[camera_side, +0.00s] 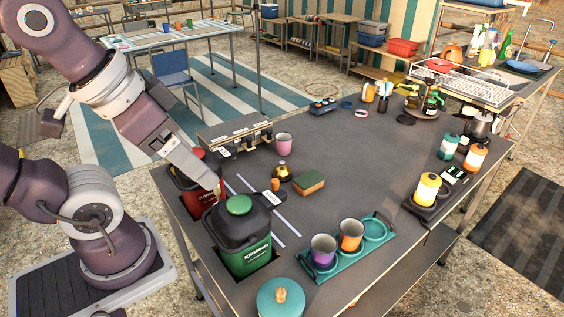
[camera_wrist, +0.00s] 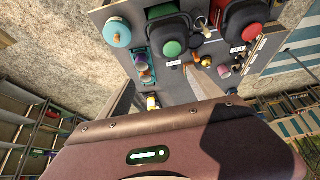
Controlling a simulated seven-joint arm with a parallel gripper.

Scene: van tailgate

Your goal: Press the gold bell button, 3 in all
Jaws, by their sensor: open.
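The gold bell (camera_side: 283,173) stands on the dark table in the side view, a dome on a low base, between the pink mug and the sponge. Its button is too small to make out clearly. My gripper (camera_side: 210,180) is open and empty, pointing down at a slant over the red canister, left of the bell and apart from it.
The red canister (camera_side: 190,192) and green-lidded canister (camera_side: 243,222) stand left of the bell. A sponge (camera_side: 309,183) lies to its right, a pink mug (camera_side: 283,143) behind. A teal tray (camera_side: 325,271) with two mugs is in front. The table's middle is clear.

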